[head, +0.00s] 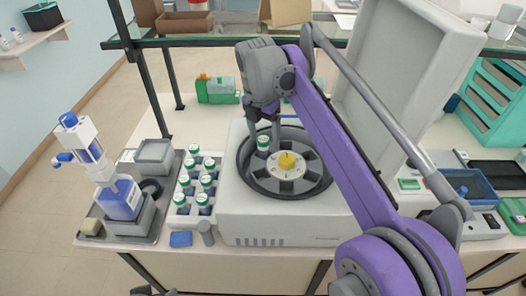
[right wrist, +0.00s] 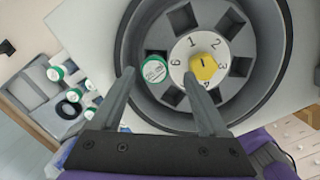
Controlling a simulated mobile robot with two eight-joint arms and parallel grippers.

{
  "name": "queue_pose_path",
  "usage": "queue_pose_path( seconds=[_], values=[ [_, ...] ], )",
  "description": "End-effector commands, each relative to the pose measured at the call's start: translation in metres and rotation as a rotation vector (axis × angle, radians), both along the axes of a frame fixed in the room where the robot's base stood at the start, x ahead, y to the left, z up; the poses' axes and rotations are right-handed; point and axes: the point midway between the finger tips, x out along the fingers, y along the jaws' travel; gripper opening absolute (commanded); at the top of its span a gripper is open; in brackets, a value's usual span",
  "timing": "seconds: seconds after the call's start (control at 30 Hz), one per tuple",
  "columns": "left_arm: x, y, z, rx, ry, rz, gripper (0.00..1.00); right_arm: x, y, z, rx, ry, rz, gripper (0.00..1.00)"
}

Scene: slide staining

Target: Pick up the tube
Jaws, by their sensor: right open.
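A tube (head: 263,143) with a green-rimmed white cap stands in the rotor of the open centrifuge (head: 270,224). It also shows in the right wrist view (right wrist: 154,69), beside the number 6 on the hub. My right gripper (head: 263,125) is open above the tube, pointing down into the bowl. In the right wrist view its fingertips (right wrist: 158,74) lie on either side of the cap; I cannot tell how much height separates them. The tube's body is hidden in the rotor. My left gripper is not clearly in view.
A white rack (head: 181,211) with several green-capped tubes stands left of the centrifuge. A yellow knob (head: 287,161) rises at the rotor's centre. The raised lid (head: 400,80) stands behind. A dispenser bottle (head: 118,198) stands on a tray at the left.

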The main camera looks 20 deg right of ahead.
Motion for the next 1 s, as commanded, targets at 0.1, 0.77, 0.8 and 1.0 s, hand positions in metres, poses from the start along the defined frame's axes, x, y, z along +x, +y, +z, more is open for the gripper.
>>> queue_pose_path(
  seconds=[0.1, 0.77, 0.8, 1.0],
  values=[
    [0.0, 0.0, -0.001, 0.0, 0.0, 0.0, 0.71, 0.004, 0.001, -0.015, 0.0, 0.0, 0.0, 0.77],
    [-0.001, 0.0, -0.004, 0.0, 0.002, 0.0, 0.71, 0.01, -0.001, -0.048, 0.0, 0.0, 0.0, 0.52],
    [-0.001, 0.0, -0.004, 0.0, 0.002, 0.0, 0.71, 0.01, -0.001, -0.048, 0.0, 0.0, 0.0, 0.45],
    [-0.001, 0.0, -0.004, 0.0, 0.002, 0.0, 0.71, 0.01, -0.001, -0.048, 0.0, 0.0, 0.0, 0.09]
  ],
)
